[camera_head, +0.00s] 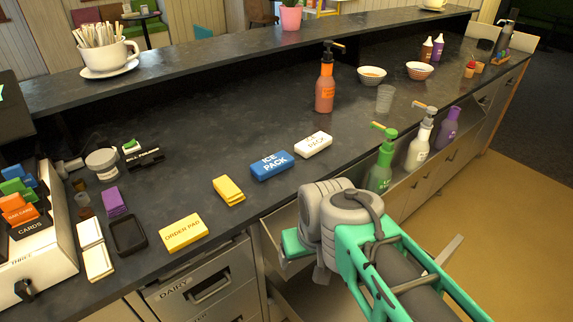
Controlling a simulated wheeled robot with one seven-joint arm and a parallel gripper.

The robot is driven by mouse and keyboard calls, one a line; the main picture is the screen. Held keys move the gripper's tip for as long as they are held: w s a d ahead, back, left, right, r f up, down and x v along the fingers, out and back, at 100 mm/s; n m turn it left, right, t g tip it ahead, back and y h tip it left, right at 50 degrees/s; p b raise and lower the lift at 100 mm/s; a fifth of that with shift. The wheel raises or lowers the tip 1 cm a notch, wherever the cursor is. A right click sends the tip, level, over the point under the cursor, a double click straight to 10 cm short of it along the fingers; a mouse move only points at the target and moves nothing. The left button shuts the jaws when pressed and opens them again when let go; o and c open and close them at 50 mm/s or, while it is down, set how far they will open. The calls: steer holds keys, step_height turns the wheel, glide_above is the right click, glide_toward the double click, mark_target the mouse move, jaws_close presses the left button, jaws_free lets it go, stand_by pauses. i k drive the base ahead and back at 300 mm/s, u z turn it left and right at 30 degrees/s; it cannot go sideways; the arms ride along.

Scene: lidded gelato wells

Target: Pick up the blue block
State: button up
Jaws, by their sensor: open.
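The blue block (272,165) is a flat blue slab with white "ICE PACK" lettering. It lies on the dark counter (215,150) near its front edge. My gripper (297,245) shows only in part at the end of my grey and green arm, low in front of the counter and over an open drawer. It is apart from the blue block, below it in the picture. The gripper is open, and I see nothing held in it. My own wrist hides much of it.
A white ice pack (313,145) lies just right of the blue block. Yellow pads (229,191) lie to its left. An orange pump bottle (325,85) stands behind. Green (381,165) and white (420,140) pump bottles stand along the front edge. The counter behind the block is clear.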

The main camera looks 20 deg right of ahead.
mark_target(269, 167)
steer(key=z, duration=0.05)
steer(key=k, duration=0.65)
steer(key=u, duration=0.75)
steer(key=i, duration=0.65)
steer(key=u, duration=0.95)
steer(key=i, duration=0.3)
